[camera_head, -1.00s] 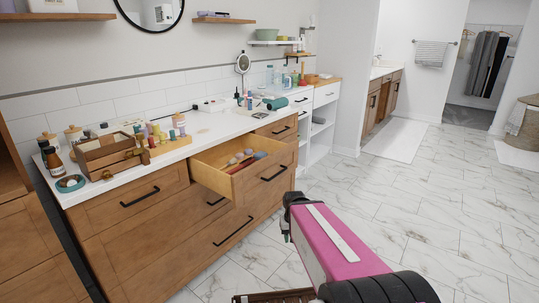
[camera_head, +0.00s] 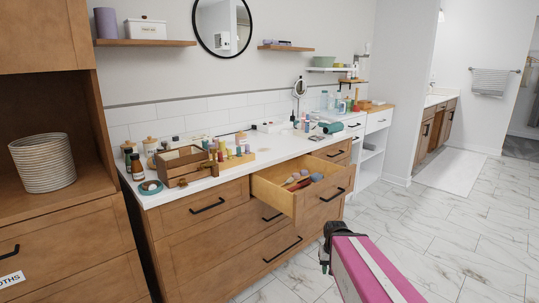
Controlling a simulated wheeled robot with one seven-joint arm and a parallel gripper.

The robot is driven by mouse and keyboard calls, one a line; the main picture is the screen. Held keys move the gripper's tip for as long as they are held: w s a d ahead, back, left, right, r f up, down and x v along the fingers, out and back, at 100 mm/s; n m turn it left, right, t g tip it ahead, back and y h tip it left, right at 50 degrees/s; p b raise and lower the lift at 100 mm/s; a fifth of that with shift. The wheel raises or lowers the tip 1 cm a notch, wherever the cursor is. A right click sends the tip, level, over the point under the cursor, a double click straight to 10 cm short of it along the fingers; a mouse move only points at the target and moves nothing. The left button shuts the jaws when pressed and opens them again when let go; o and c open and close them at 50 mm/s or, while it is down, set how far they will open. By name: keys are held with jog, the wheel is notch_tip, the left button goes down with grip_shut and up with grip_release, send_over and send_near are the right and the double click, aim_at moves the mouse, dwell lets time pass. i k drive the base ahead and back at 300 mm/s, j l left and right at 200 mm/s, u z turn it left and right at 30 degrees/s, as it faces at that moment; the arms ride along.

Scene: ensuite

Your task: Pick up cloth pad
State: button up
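I cannot pick out a cloth pad for certain. The open drawer (camera_head: 275,199) of the wooden vanity holds several small items, among them rounded blue-purple pieces (camera_head: 317,177) and reddish, stick-like ones; they are too small to name. A teal dish (camera_head: 150,188) with something small on it sits at the counter's left end. My gripper (camera_head: 325,262) is at the end of my pink arm, low in front of the vanity, to the right of and below the open drawer. It looks clear of the furniture. Its fingers are too small and dark to tell open from shut.
The white counter (camera_head: 240,178) carries a wooden caddy (camera_head: 187,165), a tray with bottles (camera_head: 238,160), a mirror (camera_head: 299,88) and a teal roll (camera_head: 333,128). A wooden cabinet (camera_head: 70,238) stands left, with a lower front label partly reading "OTHS". Marble floor (camera_head: 440,230) is open at right.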

aim_at(316, 177)
jog(key=i+l, duration=0.15)
jog(key=l, duration=0.2)
jog(key=i+l+u, duration=0.1)
jog(key=l, duration=0.25)
jog(key=i+l, duration=0.25)
jog(key=i+l+u, duration=0.1)
jog(key=l, duration=0.35)
jog(key=i+l, duration=0.2)
jog(key=l, duration=0.2)
jog(key=i+l+u, duration=0.1)
jog(key=l, duration=0.25)
jog(key=i, duration=0.05)
